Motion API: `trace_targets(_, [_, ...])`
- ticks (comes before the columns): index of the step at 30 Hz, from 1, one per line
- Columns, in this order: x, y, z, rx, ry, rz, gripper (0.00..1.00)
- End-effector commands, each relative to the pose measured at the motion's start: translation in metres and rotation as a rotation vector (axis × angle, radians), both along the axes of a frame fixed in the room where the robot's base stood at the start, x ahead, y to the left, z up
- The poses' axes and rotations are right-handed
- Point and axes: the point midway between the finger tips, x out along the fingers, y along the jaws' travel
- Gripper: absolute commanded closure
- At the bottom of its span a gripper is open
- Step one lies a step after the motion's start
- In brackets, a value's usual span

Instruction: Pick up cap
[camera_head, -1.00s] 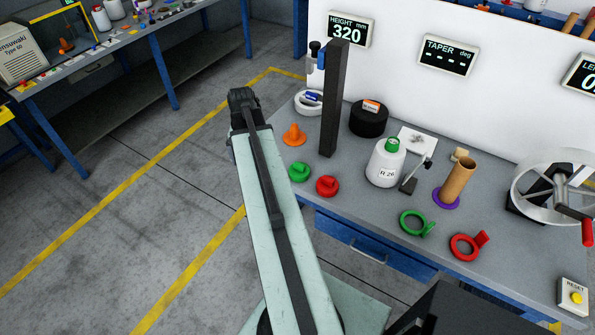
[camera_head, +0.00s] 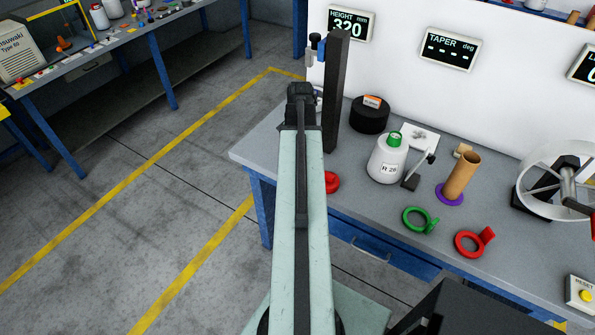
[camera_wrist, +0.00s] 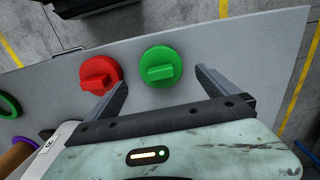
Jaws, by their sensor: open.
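A green cap (camera_wrist: 160,67) with a raised grip bar lies on the grey bench in the wrist view. A red cap (camera_wrist: 100,72) of the same shape lies to its left; it also shows in the head view (camera_head: 332,182), partly behind my arm. My gripper (camera_wrist: 161,78) is open and empty, its fingers on either side of the green cap in the picture. The left finger overlaps the red cap's edge in view. I cannot tell the fingers' height above the bench. In the head view my arm hides the green cap and my fingers.
A white bottle (camera_head: 387,160) with a green top stands to the right, near a dark post (camera_head: 337,92) and a black round block (camera_head: 369,115). A green ring (camera_head: 419,220), a red ring (camera_head: 473,243) and a cardboard tube (camera_head: 463,176) are farther right.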

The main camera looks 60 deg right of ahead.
Motion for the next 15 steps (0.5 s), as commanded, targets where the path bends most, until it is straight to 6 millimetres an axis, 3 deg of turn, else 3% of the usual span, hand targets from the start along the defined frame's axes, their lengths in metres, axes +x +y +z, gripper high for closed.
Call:
trace_targets(1, [0.001, 0.001, -0.017, 0.0, 0.0, 0.001, 0.02])
trace_targets(6, [0.002, 0.002, -0.042, 0.0, 0.0, 0.001, 0.02])
trace_targets(13, [0.002, 0.002, -0.039, 0.0, 0.0, 0.001, 0.02])
trace_targets(15, [0.002, 0.002, -0.039, 0.0, 0.0, 0.001, 0.19])
